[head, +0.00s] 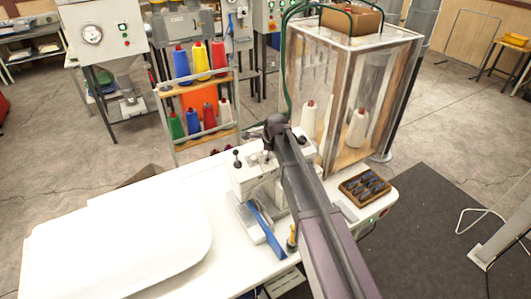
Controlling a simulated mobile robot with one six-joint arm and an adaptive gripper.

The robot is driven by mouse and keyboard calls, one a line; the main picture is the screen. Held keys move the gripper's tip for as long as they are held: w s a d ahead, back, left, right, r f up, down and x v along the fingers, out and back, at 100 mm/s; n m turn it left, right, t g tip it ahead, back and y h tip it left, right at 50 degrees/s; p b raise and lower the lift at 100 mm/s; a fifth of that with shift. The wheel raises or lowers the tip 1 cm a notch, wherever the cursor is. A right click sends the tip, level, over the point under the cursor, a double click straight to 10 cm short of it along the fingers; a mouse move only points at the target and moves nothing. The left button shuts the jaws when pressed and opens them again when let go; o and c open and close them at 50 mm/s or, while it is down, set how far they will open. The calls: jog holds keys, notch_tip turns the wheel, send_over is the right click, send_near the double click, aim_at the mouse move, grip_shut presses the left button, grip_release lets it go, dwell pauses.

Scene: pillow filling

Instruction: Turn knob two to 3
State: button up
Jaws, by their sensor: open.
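A pale sewing-type machine (252,174) stands on the white table, with a ball-topped black knob (237,154) on its top left and another dark knob (302,140) on its right. I cannot read any numbers on the knobs or tell which is knob two. My arm reaches over the machine from the lower right and hides part of its top. My gripper (268,143) is at the arm's far end, small and dark, just above or behind the machine's top. It is open, and I see nothing held in it. Whether it touches a knob is unclear.
A white pillow-like form (120,235) covers the table's left side. A wooden tray of dark tools (366,188) sits at the right. A clear-walled box with thread cones (370,95) and a spool rack (205,143) stand behind. Dark mat (425,240) lies right.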

jog(key=shift+p+v, duration=1.85)
jog(key=shift+v, duration=0.3)
jog(key=shift+n, duration=0.3)
jog(key=n, duration=0.4)
jog(key=shift+r+p, duration=0.3)
jog(key=n, duration=0.5)
jog(key=shift+s+d+r, duration=0.15)
jog(key=shift+r, duration=0.05)
jog(key=shift+f, duration=0.15)
jog(key=shift+b+x, duration=2.45)
jog(key=shift+x, duration=0.25)
